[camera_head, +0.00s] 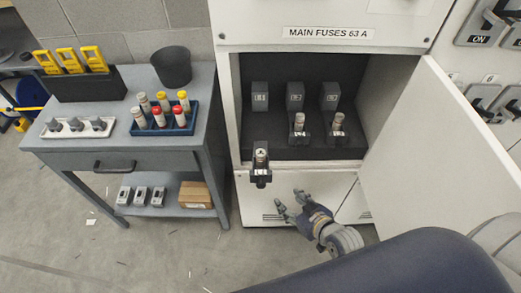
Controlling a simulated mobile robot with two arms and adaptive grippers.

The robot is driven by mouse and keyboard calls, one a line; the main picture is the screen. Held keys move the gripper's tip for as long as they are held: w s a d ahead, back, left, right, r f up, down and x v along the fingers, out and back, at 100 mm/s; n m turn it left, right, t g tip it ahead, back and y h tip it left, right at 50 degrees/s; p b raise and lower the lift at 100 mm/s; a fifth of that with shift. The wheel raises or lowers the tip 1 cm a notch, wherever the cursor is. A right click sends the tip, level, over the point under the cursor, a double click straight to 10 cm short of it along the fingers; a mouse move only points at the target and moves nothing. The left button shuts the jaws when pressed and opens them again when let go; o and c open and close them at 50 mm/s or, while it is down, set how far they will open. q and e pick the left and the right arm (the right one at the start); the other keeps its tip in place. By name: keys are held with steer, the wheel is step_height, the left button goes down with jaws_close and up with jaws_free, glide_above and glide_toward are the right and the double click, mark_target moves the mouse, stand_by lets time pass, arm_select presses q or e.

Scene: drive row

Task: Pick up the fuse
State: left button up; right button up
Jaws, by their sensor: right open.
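Pale fuses with red or yellow caps, such as the front red-capped fuse (179,117), stand in a blue tray (160,131) on the grey workbench at left. In the open cabinet marked MAIN FUSES 63 A, three black fuse holders are mounted. Two pale fuses, a middle one (299,121) and a right one (338,121), stand in pulled-out carriers. A left fuse (261,156) stands in a carrier farther forward. My right gripper (288,199) is open and empty, below and right of that left carrier, apart from it. My left gripper is not in view.
The cabinet door (440,150) stands open at right. The workbench (75,150) also bears yellow testers (70,61), a black cup (172,67) and a white tray (55,134). A cardboard box (195,195) lies on its lower shelf. Floor before the cabinet is mostly free.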

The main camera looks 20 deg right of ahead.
steer(key=n+t+y+p, duration=0.1)
steer(key=t+p, duration=0.1)
glide_toward(263, 155)
steer(key=shift+y, duration=0.3)
steer(key=x, duration=0.2)
steer(key=p+x, duration=0.1)
steer(key=x, duration=0.1)
steer(key=shift+w+d+f, duration=0.15)
steer(key=shift+w+f, duration=0.05)
steer(key=shift+w, duration=0.15)
steer(key=p+x, duration=0.1)
steer(key=x, duration=0.3)
steer(key=shift+w, duration=0.2)
steer(key=shift+w+f, duration=0.2)
steer(key=shift+w, duration=0.1)
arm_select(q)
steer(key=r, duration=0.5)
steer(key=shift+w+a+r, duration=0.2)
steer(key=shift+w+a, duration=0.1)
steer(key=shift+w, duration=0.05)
arm_select(e)
steer(key=shift+s, duration=0.1)
jaws_close()
